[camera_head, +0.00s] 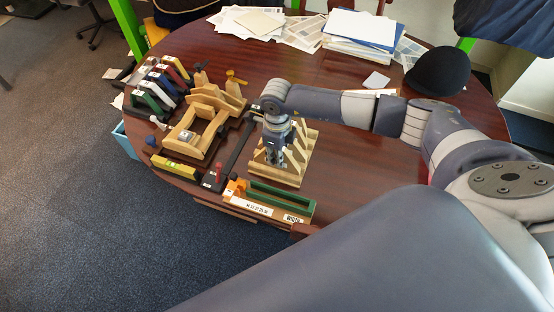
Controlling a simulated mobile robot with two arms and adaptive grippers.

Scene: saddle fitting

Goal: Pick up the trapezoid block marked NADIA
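My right gripper (277,158) points down over a pale wooden stand (293,178) with triangular side pieces, right of the table's middle. I cannot tell whether its fingers are apart or hold something, as they are small and overlap the wood. A small white label (293,219) with dark lettering sits at the table's front edge; its text is too small to read surely. I cannot pick out a trapezoid block marked NADIA for certain; the gripper may hide part of the stand. My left gripper is not in view.
A green bar (281,200) lies in a tray at the front edge, beside an orange piece (236,188). A wooden frame (207,137) and several coloured saddle-like pieces (163,83) stand at the left. A dark cap (438,72) and papers (362,30) lie behind.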

